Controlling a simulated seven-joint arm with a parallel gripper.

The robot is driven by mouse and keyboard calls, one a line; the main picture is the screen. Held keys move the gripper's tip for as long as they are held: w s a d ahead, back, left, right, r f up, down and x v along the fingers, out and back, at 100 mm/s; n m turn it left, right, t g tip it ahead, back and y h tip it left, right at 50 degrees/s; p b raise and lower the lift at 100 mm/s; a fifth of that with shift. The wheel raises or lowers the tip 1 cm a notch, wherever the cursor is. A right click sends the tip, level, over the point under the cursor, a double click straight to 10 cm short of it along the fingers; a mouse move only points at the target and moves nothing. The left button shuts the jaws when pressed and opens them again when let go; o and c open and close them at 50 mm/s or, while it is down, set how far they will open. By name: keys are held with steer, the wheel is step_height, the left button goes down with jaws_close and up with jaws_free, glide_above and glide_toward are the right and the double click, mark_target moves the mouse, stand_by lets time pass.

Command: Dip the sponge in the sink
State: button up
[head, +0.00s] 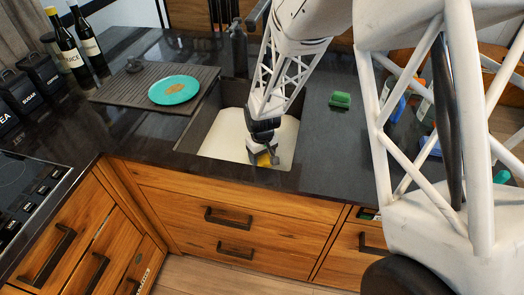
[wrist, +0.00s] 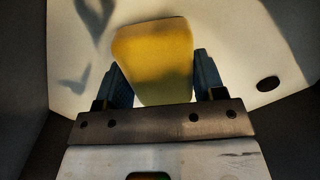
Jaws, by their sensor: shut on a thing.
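My gripper (head: 268,156) reaches down into the sink (head: 225,132) from the arm above. The sink has a pale floor and dark side walls. In the wrist view my gripper (wrist: 155,80) is shut on a yellow sponge (wrist: 155,50), with one finger on each side of it. The sponge also shows in the head view as a small yellow patch (head: 264,160) at the fingertips. The sponge is within the sink's outline; whether it touches the floor I cannot tell. The drain hole (wrist: 268,84) shows to the right of the sponge in the wrist view.
A teal plate (head: 174,90) lies on a dark ribbed drying mat (head: 120,92) left of the sink. A green block-shaped item (head: 340,100) sits on the counter to the right. Bottles (head: 88,46) and dark canisters (head: 40,72) stand at the left. A tap (head: 238,45) rises behind the sink.

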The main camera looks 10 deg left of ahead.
steer(key=shift+f, duration=1.85)
steer(key=shift+r, duration=0.1)
steer(key=shift+r, duration=3.9)
steer(key=shift+r, duration=0.1)
step_height(320, 180, up, 14)
